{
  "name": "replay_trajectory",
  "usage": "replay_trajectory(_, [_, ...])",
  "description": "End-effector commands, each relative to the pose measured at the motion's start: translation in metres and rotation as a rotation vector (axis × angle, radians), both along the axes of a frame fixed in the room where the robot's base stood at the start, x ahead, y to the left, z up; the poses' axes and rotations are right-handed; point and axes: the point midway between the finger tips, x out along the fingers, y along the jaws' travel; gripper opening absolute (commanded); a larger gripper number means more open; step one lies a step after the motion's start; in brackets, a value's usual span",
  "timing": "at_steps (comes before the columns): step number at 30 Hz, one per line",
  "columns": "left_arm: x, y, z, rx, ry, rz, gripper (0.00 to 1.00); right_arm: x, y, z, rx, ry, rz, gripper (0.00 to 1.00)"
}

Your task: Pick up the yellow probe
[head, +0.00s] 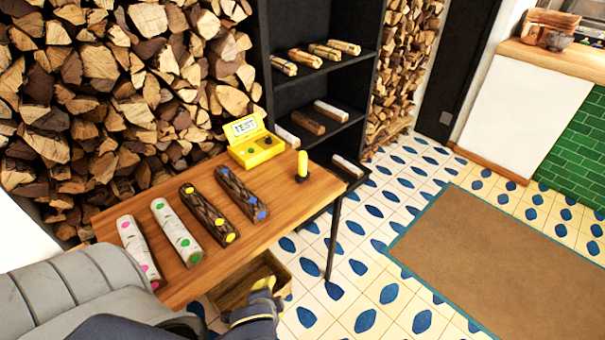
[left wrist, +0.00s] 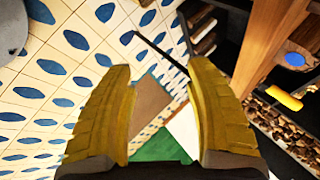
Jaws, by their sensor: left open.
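The yellow probe (head: 302,164) stands upright in a small dark base near the right end of the wooden table. A yellow cylinder that looks like the probe (left wrist: 284,97) shows at the right of the left wrist view, outside the fingers. My left gripper (head: 264,289) is low in front of the table's front edge, apart from the probe and below the tabletop. In the left wrist view its yellow fingers (left wrist: 155,72) are spread apart with nothing between them. My right gripper is not in view.
On the table (head: 280,213) lie several logs with coloured dots and a yellow TEST box (head: 256,148). A wooden crate (head: 238,290) sits below the table, beside my left gripper. A black shelf (head: 318,75) stands behind.

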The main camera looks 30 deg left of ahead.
Motion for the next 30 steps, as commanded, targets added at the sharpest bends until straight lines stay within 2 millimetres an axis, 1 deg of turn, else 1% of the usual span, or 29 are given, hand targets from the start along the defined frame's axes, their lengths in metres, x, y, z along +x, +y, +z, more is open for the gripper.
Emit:
replay_trajectory(1, [0.008, -0.001, 0.014, 0.012, -0.01, -0.024, 0.54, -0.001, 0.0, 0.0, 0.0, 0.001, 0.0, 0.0])
replay_trajectory(4, [0.023, -0.005, 0.027, 0.033, -0.003, -0.088, 0.54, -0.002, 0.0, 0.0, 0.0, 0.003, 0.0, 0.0])
replay_trajectory(11, [0.056, -0.018, 0.036, 0.068, 0.026, -0.232, 0.54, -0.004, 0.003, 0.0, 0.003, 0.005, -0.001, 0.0])
replay_trajectory(17, [0.091, -0.032, 0.038, 0.106, 0.065, -0.387, 0.54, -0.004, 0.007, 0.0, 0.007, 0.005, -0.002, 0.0])
replay_trajectory(20, [0.116, -0.038, 0.038, 0.14, 0.094, -0.491, 0.54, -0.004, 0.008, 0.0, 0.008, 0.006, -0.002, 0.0])
replay_trajectory(23, [0.147, -0.043, 0.041, 0.189, 0.135, -0.624, 0.54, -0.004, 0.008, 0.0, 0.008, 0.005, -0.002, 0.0])
replay_trajectory(24, [0.161, -0.044, 0.042, 0.211, 0.154, -0.681, 0.54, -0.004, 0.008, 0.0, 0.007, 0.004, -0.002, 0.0])
replay_trajectory(27, [0.192, -0.043, 0.049, 0.271, 0.205, -0.82, 0.54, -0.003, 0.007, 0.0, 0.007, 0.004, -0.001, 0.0])
replay_trajectory(30, [0.222, -0.037, 0.059, 0.334, 0.259, -0.95, 0.54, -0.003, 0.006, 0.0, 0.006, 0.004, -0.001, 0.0])
